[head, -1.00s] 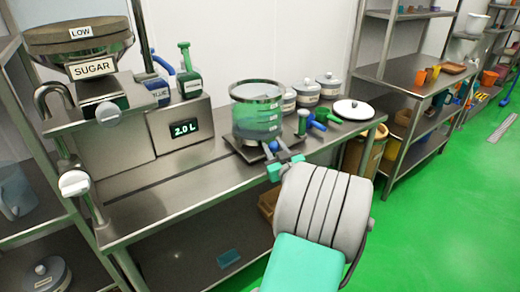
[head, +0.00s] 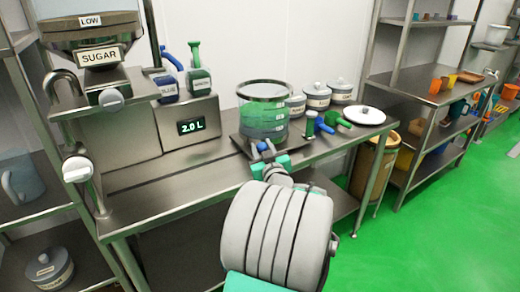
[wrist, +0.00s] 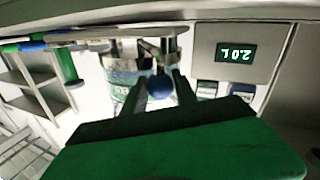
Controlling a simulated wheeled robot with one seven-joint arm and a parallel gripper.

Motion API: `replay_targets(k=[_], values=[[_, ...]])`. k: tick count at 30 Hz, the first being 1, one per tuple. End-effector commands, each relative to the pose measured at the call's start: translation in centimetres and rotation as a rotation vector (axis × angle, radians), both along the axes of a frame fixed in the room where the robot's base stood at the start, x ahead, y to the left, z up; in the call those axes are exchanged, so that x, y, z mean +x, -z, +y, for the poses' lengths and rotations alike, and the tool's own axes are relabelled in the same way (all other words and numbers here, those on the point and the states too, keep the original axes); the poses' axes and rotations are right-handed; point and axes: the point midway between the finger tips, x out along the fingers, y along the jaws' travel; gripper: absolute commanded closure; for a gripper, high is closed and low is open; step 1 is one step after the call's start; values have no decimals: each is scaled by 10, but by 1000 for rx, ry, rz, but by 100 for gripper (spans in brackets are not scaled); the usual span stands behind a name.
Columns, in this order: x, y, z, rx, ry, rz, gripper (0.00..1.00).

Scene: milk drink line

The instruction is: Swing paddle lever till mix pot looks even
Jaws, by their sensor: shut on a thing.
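The mix pot (head: 264,112) is a clear, upright cylinder with a dark rim and greenish contents, standing on a flat metal base on the steel bench. My gripper (head: 266,153) is low at the pot's front, shut on the knob. In the head view the lever is mostly hidden by my gripper and wrist.
A sugar hopper (head: 88,32) and a 2.0 L display (head: 191,126) stand left of the pot. Blue and green bottles (head: 198,78) are behind the display. Lidded jars (head: 318,94), small coloured tools (head: 330,120) and a white lid (head: 358,115) are close on the right.

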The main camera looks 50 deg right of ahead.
Motion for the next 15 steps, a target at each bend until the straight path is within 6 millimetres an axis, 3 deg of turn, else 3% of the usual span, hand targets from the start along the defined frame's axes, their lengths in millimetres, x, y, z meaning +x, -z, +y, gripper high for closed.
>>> replay_targets(k=[3, 4, 11, 15], values=[[2, 0, 1, 1, -4, -1, 100], [2, 0, 1, 1, -4, -1, 64], [1, 0, 1, 0, -2, 0, 45], [0, 0, 0, -1, -1, -1, 45]])
